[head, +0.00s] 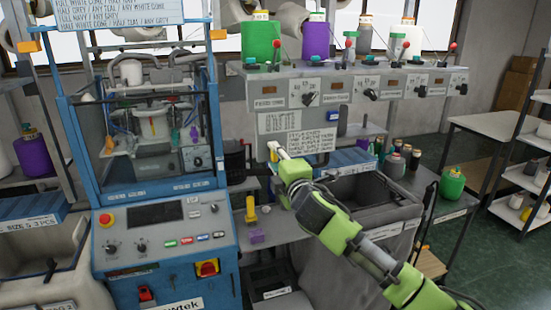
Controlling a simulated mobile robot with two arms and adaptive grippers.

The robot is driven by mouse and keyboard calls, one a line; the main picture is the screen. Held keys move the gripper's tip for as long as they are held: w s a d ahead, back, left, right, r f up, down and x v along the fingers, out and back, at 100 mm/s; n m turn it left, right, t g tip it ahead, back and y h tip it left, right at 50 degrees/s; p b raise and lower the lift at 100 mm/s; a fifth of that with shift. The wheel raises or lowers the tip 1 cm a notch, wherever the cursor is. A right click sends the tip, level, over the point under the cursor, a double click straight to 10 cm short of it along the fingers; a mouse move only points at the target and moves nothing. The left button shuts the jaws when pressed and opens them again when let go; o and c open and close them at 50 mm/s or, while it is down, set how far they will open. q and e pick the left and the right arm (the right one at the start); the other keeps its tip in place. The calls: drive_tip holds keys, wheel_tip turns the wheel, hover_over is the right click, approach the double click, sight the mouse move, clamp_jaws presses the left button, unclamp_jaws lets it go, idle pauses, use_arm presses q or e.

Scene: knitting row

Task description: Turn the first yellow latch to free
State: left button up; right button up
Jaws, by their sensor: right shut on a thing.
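My right gripper (277,156) is at the end of the green arm that comes in from the lower right. It is raised in front of the lower sign panel and shut on a small pale yellow piece (272,151). The piece is too small to tell clearly whether it is a latch. An upright yellow piece (250,210) stands on the bench left of and below my right gripper, by a purple block (257,236). The blue-framed knitting machine (219,130) has small orange blocks on its frame. My left gripper is out of view.
A shelf (262,90) with yarn cones and red-tipped levers runs above my right gripper. A grey bin (400,193) stands right of it. The machine's control panel (160,240) is at the lower left. The green floor (490,240) at the right is open.

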drive_tip(key=shift+f, duration=0.1)
drive_tip(key=o, duration=1.1)
drive_tip(key=shift+o, duration=0.2)
drive_tip(key=v, duration=1.2)
